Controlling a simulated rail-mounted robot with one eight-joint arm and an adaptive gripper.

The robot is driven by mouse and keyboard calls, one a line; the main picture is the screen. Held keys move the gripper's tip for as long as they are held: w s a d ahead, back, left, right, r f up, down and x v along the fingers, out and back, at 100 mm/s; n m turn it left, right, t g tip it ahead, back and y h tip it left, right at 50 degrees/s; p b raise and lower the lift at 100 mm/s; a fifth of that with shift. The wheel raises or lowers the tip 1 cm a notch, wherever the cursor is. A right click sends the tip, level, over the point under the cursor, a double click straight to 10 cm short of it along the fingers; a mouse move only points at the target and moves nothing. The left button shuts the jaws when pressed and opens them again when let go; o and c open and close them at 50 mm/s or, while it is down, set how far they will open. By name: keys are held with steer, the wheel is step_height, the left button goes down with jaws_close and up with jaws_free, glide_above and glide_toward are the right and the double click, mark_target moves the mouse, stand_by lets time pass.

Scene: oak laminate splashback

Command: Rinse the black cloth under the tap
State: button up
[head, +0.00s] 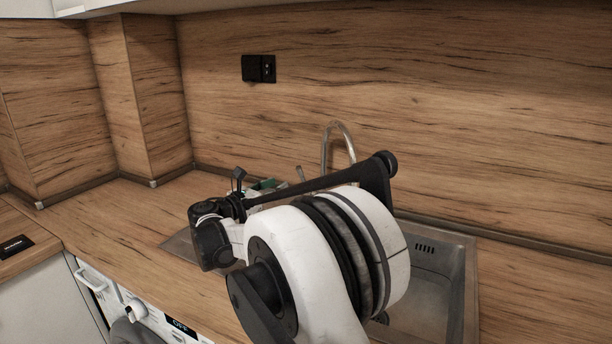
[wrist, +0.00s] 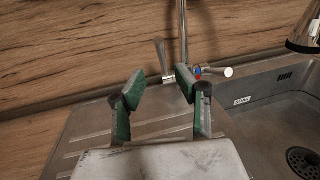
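My gripper (wrist: 160,88) is open in the wrist view, with its two green-padded fingers apart and nothing between them. It is over the ribbed drainboard (wrist: 88,133), in front of the tap. In the head view only a bit of green on my gripper (head: 265,184) shows behind my arm. The chrome tap (head: 341,131) arches up behind my arm; its upright pipe and levers also show in the wrist view (wrist: 183,45). The steel sink (head: 455,262) is right of my arm, and its bare basin floor (wrist: 265,145) shows in the wrist view. I cannot see the black cloth in either view.
A drain (wrist: 303,160) is in the basin, and a small label (wrist: 242,100) is on its wall. A chrome piece (wrist: 305,32) hangs at the wrist view's upper right. The wooden splashback (head: 480,110) rises close behind the tap. The worktop (head: 110,225) left of the sink is clear.

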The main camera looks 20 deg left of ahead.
mark_target(301, 173)
steer(key=x, duration=1.1)
steer(key=shift+w+d, duration=0.15)
steer(key=shift+w, duration=0.2)
jaws_close()
